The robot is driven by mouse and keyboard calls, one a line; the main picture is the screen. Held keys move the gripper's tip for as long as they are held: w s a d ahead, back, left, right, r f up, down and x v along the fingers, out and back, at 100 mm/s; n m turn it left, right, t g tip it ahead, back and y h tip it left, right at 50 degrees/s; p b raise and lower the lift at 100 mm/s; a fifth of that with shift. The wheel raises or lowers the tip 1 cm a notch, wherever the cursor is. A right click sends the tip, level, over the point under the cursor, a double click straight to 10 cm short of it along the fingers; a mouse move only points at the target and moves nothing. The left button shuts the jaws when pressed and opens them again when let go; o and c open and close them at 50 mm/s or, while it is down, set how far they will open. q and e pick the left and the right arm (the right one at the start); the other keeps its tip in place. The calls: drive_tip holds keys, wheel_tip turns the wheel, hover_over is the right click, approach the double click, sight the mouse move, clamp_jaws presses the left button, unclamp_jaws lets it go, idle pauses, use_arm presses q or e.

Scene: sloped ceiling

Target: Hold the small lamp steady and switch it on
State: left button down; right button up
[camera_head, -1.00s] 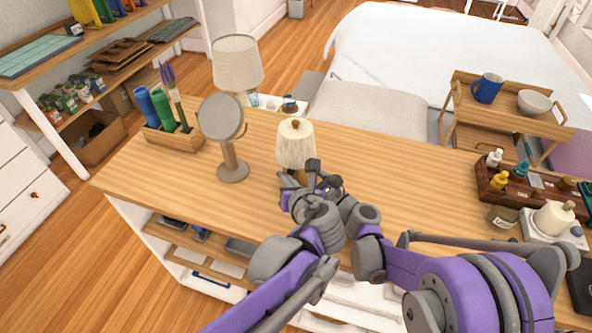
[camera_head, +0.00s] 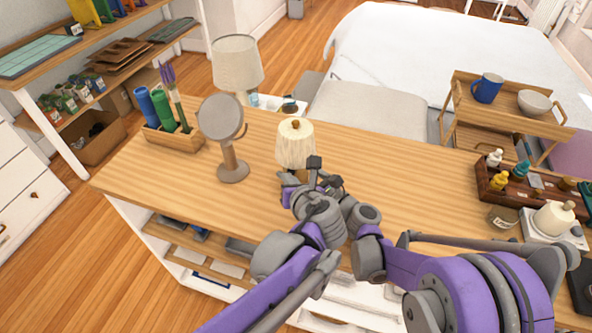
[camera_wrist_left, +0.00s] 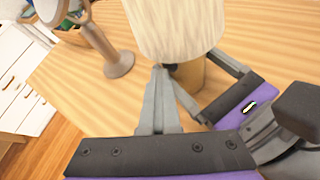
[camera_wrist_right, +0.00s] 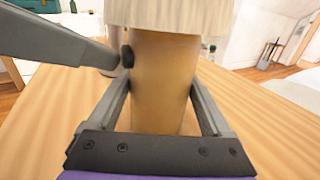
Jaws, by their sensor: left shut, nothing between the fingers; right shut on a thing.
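The small lamp (camera_head: 296,143) stands upright on the wooden cabinet top, with a cream pleated shade and a round wooden finial. Its tan cylindrical base (camera_wrist_right: 160,85) sits between the fingers of my right gripper (camera_wrist_right: 160,100), which is shut on it. A small dark knob (camera_wrist_right: 127,57) sticks out from the base just below the shade. My left gripper (camera_wrist_left: 160,72) is shut and empty, its fingertips at the knob (camera_wrist_left: 171,69), touching or very nearly so. In the head view my left gripper (camera_head: 290,190) and wrist hide most of the lamp's base.
A round mirror on a stand (camera_head: 222,118) and a wooden holder (camera_head: 174,137) with bottles and brushes stand left of the lamp. A larger lamp (camera_head: 237,64) is behind. A dark wooden tray (camera_head: 492,187) with bottles is at right. The cabinet top between is clear.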

use_arm(q)
drive_tip(key=shift+s+a, duration=0.15)
drive_tip(key=shift+s, duration=0.4)
use_arm(e)
drive_tip(key=o, duration=1.6)
drive_tip(key=shift+c, duration=0.2)
use_arm(q)
drive_tip(key=s, duration=0.2)
drive_tip(key=s+a, duration=0.2)
drive_tip(key=s, duration=0.1)
drive_tip(key=shift+s, duration=0.3)
use_arm(e)
drive_tip(key=v, duration=1.2)
